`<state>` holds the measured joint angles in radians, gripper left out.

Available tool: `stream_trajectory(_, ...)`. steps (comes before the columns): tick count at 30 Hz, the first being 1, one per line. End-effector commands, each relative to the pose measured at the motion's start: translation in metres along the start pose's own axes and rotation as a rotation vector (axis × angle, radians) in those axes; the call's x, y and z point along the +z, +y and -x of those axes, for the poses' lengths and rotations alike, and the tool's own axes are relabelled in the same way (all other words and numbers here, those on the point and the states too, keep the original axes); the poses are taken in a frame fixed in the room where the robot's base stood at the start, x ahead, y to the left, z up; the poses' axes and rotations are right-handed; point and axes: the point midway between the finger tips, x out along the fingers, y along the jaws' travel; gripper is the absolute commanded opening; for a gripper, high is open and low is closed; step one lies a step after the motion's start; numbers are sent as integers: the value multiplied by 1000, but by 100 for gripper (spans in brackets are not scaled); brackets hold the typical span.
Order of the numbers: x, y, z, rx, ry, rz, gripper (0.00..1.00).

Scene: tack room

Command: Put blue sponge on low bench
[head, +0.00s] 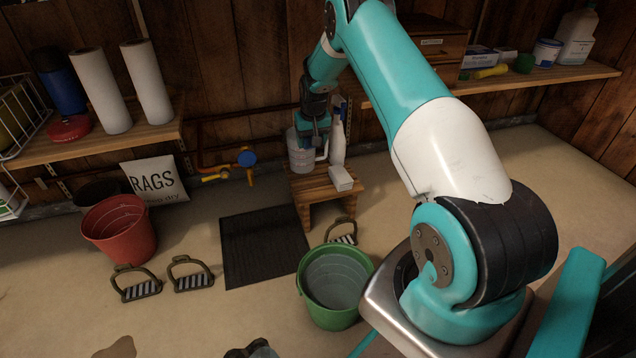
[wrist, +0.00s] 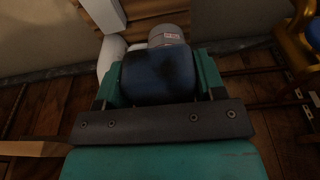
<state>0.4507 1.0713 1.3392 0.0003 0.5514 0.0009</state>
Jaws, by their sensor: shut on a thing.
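My gripper (head: 317,137) is over the low bench (head: 316,186) at the back wall in the head view. In the wrist view my gripper (wrist: 160,88) is shut on a dark blue sponge (wrist: 158,72), held between its two teal fingers. The sponge cannot be made out in the head view. The low bench is a small wooden one; its slats show at the top of the wrist view (wrist: 150,24). I cannot tell whether the sponge touches anything below it.
The bench holds a grey-white jug (head: 300,155), a white bottle (head: 338,145) and a small white box (head: 341,178). A green bucket (head: 335,317), a stirrup (head: 342,230) and a black mat (head: 262,245) are on the floor before it. Bare wood shows at its front left.

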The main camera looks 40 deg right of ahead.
Motion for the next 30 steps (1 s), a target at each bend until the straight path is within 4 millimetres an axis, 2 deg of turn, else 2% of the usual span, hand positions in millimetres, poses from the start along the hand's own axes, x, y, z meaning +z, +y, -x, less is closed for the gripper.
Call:
stream_trajectory(1, 4, 0, -18, 0, -4, 0, 51)
stream_trajectory(3, 8, 0, -39, 0, -4, 0, 51)
stream_trajectory(12, 23, -1, -119, 0, -3, 1, 51)
stream_trajectory(15, 25, -1, -135, 0, -1, 2, 51)
stream_trajectory(23, 28, -1, -154, 0, 0, 2, 51)
stream_trajectory(27, 33, -1, -178, 0, -2, 2, 51)
stream_trajectory(30, 34, -1, -186, 0, 0, 2, 51)
